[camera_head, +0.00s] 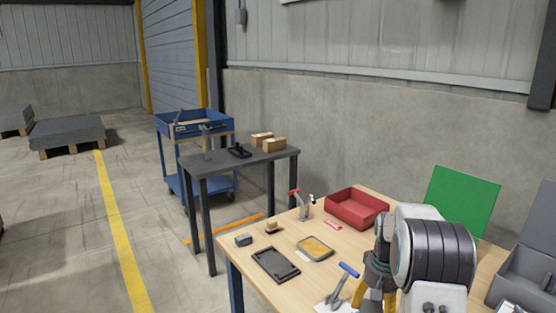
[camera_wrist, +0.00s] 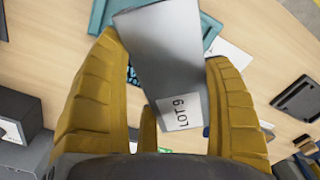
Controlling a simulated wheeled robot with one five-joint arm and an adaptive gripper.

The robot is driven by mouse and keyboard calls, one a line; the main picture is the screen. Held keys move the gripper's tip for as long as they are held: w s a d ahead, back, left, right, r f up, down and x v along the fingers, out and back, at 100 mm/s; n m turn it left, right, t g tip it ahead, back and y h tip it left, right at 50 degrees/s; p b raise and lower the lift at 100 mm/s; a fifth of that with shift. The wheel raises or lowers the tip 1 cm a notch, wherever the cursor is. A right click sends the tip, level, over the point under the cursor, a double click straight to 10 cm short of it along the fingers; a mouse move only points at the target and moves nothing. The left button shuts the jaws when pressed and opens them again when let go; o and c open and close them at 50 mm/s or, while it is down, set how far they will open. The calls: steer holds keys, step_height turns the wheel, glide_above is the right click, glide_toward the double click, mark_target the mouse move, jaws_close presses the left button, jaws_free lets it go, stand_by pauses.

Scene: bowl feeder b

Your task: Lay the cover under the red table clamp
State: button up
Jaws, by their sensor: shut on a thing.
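My gripper (camera_wrist: 163,58) has its yellow fingers on either side of a smooth grey piece with a white "LOT 9" label, which I take as the cover (camera_wrist: 165,45). In the head view my gripper (camera_head: 376,290) is low at the right, over the near part of the wooden table, and the cover cannot be made out there. The red table clamp (camera_head: 303,207), with a red handle and grey body, stands at the table's far left edge, well apart from my gripper. A small red and white card (camera_head: 333,225) lies near it.
A blue-handled clamp (camera_head: 342,287) stands close left of my gripper. A black tray (camera_head: 275,264), a tray with yellow contents (camera_head: 315,248), a small grey block (camera_head: 243,240) and a red bin (camera_head: 357,208) are on the table. A green panel (camera_head: 462,200) stands behind.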

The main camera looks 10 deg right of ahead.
steer(key=w+a+n, duration=0.2)
steer(key=a+n, duration=0.1)
steer(key=a, duration=0.7)
steer(key=w+a+n, duration=0.2)
steer(key=w+a, duration=0.1)
steer(key=a, duration=0.8)
step_height(320, 180, up, 10)
steer(key=s+p, duration=0.2)
steer(key=p, duration=1.7)
steer(key=shift+d+r+p, duration=0.15)
steer(key=shift+d+p, duration=0.05)
steer(key=shift+p, duration=0.2)
steer(key=shift+s, duration=0.1)
